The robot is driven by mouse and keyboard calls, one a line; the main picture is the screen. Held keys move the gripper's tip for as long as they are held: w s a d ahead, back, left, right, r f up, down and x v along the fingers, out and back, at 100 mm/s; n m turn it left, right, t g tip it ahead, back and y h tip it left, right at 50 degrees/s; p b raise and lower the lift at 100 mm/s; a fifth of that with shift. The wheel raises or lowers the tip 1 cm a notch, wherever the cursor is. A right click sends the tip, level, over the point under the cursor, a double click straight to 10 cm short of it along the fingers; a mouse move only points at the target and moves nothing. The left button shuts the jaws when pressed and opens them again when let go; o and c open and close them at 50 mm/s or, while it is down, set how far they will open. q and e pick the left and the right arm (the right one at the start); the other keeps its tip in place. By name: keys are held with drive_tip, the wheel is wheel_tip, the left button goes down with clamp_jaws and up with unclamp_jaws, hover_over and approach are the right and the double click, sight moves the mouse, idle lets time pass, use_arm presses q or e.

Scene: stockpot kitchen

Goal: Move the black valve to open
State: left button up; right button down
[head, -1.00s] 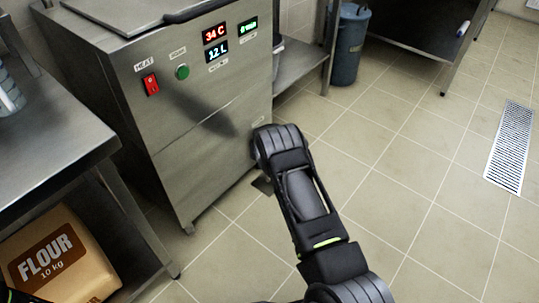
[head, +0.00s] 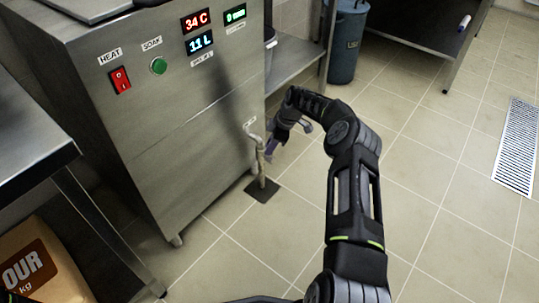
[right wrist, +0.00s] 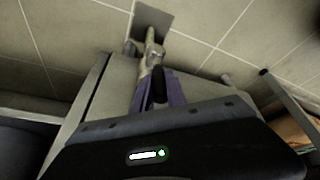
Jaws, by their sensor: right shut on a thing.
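The black valve (right wrist: 159,85) is a dark lever seen in the right wrist view, between the two purple fingers of my right gripper (right wrist: 160,95). The fingers are shut on it. In the head view my right gripper (head: 269,150) is beside the pale drain pipe (head: 255,141) low on the steel machine (head: 190,150); the valve cannot be made out there. The pipe also shows in the right wrist view (right wrist: 150,57), above a dark floor plate (right wrist: 153,20). I cannot tell whether liquid runs from it. My left gripper is out of view.
The machine's panel has a red switch (head: 120,80), a green button (head: 158,65) and displays reading 34 C and 11 L (head: 200,43). A steel table (head: 30,130) stands at left over a flour bag (head: 40,262). Floor at right is clear.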

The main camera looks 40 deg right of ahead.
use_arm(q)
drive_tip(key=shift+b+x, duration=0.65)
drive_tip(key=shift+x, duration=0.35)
use_arm(e)
drive_tip(key=shift+d+f+y, duration=0.1)
drive_tip(key=shift+d+y, duration=0.3)
drive_tip(key=shift+d, duration=0.05)
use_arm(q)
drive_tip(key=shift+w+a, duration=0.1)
use_arm(e)
drive_tip(key=c, duration=1.4)
unclamp_jaws()
drive_tip(key=shift+o, duration=0.2)
drive_tip(key=shift+a, duration=0.1)
drive_tip(key=shift+r+p, duration=0.3)
drive_tip(key=shift+r, duration=0.25)
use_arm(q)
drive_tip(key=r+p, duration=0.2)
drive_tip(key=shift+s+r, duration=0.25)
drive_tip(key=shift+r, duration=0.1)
use_arm(e)
drive_tip(key=v, duration=0.6)
drive_tip(key=shift+d+r, duration=0.3)
drive_tip(key=shift+d, duration=0.05)
